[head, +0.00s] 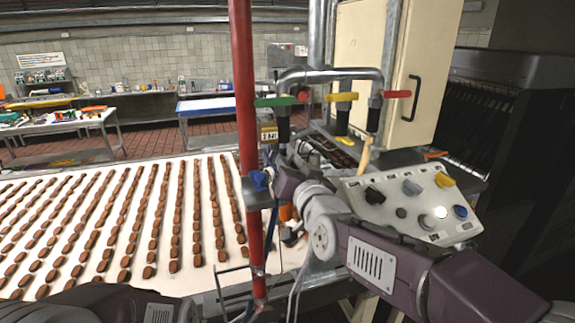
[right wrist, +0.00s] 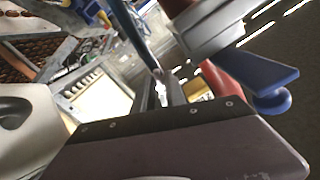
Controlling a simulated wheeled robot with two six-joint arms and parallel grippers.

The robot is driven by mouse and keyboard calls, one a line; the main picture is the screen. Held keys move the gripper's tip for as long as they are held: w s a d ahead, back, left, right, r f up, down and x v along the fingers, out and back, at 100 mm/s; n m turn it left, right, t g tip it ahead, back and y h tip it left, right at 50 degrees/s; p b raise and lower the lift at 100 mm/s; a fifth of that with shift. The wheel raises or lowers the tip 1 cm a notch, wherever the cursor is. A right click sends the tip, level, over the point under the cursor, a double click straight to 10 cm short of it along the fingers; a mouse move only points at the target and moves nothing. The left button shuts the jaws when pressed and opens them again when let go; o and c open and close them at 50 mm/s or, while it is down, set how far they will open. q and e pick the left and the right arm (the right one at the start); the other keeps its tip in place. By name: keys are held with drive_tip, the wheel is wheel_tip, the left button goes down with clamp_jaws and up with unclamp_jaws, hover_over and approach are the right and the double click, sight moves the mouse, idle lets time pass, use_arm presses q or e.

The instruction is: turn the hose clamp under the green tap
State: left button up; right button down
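The green tap (head: 275,101) is on the bent steel pipe, left of a yellow tap (head: 341,97) and a red tap (head: 397,94). A black fitting (head: 283,130) hangs straight below the green tap. I cannot make out the hose clamp clearly; the area under the fitting is small and partly covered by my right arm. My right gripper (head: 279,178) is below the green tap, close to the red post (head: 243,90) and a blue handle (head: 259,180). A blue handle also shows in the right wrist view (right wrist: 265,75). The right fingers' opening is not clear. My left gripper is out of view.
A white conveyor (head: 205,278) with rows of brown sandwich pieces fills the left. A control panel (head: 412,205) with knobs is beside my right arm. A cream cabinet (head: 430,65) stands behind the taps. The red post stands close to my right gripper.

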drive_tip(key=m+b, duration=0.2)
drive_tip(key=b, duration=0.1)
drive_tip(key=shift+f, duration=0.25)
drive_tip(key=m+b, duration=0.2)
drive_tip(key=m, duration=0.3)
drive_tip(key=m+b, duration=0.1)
drive_tip(key=shift+a+r+m, duration=0.1)
drive_tip(key=shift+r+m, duration=0.1)
drive_tip(key=shift+m, duration=0.2)
drive_tip(key=m+b, duration=0.1)
drive_tip(key=m, duration=0.3)
drive_tip(key=shift+m, duration=0.3)
drive_tip(key=c, duration=1.6)
unclamp_jaws()
drive_tip(key=shift+o, duration=0.2)
drive_tip(key=shift+s+r, duration=0.15)
drive_tip(key=shift+s, duration=0.05)
